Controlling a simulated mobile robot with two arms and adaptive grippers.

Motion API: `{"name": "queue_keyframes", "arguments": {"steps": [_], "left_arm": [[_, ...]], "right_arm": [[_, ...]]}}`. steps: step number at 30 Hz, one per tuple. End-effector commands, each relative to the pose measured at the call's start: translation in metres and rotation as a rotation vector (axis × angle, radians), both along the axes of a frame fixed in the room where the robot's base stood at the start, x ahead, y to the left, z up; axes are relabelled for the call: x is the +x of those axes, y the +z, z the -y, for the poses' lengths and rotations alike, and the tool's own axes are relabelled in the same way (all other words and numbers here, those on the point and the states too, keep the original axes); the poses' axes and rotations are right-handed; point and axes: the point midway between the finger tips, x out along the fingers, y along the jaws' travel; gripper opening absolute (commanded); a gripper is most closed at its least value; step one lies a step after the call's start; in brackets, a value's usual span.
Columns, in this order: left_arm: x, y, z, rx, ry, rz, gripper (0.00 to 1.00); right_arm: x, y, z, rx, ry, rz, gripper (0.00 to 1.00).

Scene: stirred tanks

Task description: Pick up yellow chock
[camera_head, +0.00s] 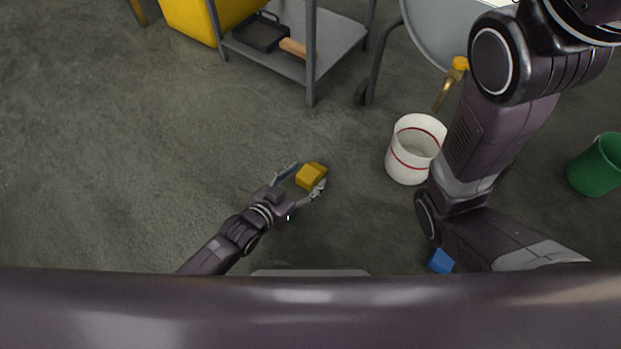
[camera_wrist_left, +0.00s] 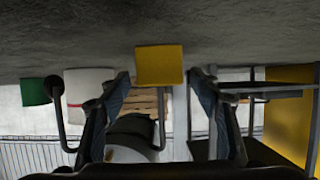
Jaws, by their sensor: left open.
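The yellow chock (camera_head: 311,176) is a small yellow block on the grey concrete floor, near the middle of the head view. It also shows in the left wrist view (camera_wrist_left: 159,65), at the upper middle, between the fingers. My left gripper (camera_head: 300,180) is open, with one finger on each side of the chock in the head view. In the left wrist view the open fingers (camera_wrist_left: 162,95) stand left and right of it with gaps. Whether a finger touches the chock cannot be told. My right arm crosses the right of the head view, but its gripper is not visible.
A white bucket (camera_head: 405,168) with red lines stands right of the chock, under a brass tap (camera_head: 451,84). A grey wheeled cart (camera_head: 340,38) holds a black pan and stands behind. A green bucket (camera_head: 597,165) is far right, and a blue block (camera_head: 440,261) lies near my right arm. Floor at left is clear.

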Motion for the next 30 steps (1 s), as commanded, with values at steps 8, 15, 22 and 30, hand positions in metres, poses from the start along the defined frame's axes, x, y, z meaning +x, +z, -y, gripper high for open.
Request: {"name": "queue_keyframes", "arguments": {"steps": [8, 15, 22, 30], "left_arm": [[0.018, -0.01, 0.012, 0.0, 0.0, 0.0, 0.58], [0.019, -0.009, 0.013, 0.001, 0.0, -0.001, 0.58], [0.018, -0.009, 0.012, 0.001, 0.0, -0.001, 0.34], [0.019, -0.009, 0.013, 0.0, 0.0, 0.0, 0.09]], "right_arm": [[0.0, -0.022, 0.0, 0.0, 0.0, 0.0, 0.4], [0.0, -0.021, 0.0, 0.0, 0.0, 0.0, 0.4], [0.0, -0.021, 0.0, 0.0, 0.0, 0.0, 0.4], [0.0, -0.021, 0.0, 0.0, 0.0, -0.001, 0.4]]}}
